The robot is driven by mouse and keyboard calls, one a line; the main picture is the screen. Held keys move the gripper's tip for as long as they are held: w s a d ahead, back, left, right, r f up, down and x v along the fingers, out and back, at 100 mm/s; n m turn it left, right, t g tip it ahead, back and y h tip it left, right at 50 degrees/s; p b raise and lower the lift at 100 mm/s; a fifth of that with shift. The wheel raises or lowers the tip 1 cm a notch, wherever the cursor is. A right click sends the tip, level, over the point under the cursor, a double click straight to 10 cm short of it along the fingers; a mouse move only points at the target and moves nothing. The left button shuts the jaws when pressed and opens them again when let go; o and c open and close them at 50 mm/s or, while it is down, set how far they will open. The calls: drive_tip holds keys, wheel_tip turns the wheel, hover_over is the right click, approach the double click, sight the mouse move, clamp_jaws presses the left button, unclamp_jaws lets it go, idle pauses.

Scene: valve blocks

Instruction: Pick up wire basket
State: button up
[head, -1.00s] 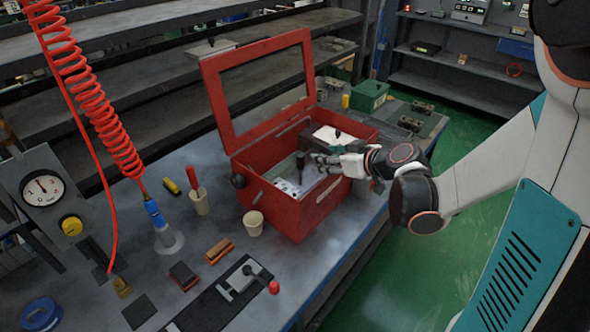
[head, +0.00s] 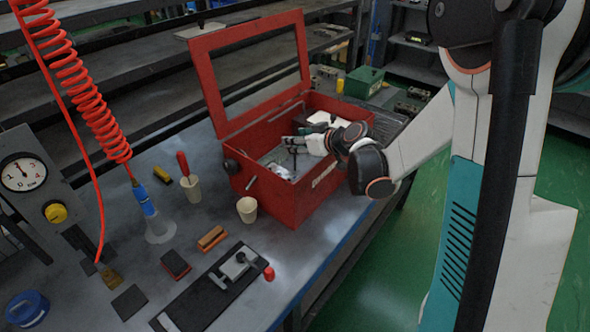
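My gripper (head: 298,144) reaches over the right wall of an open red box (head: 306,196) on the workbench, its fingers above or inside the box. Whether the fingers are open or shut is too small to tell. The box's framed lid (head: 205,85) stands raised at the back left. Inside the box are a whitish, silvery item (head: 277,170), which I cannot identify, and a pale flat-topped item (head: 328,119) near the back. I cannot make out a wire basket for certain. My wrist hides part of the box's right side.
On the bench (head: 215,285) are a beige cup (head: 247,209), a cup with a red-handled tool (head: 191,187), a brush (head: 211,238) and a clamp fixture (head: 234,268). A red coiled hose (head: 85,95) hangs at left. A green box (head: 363,81) stands behind the red box.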

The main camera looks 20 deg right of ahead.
drive_tip(key=shift+x, duration=1.1)
clamp_jaws()
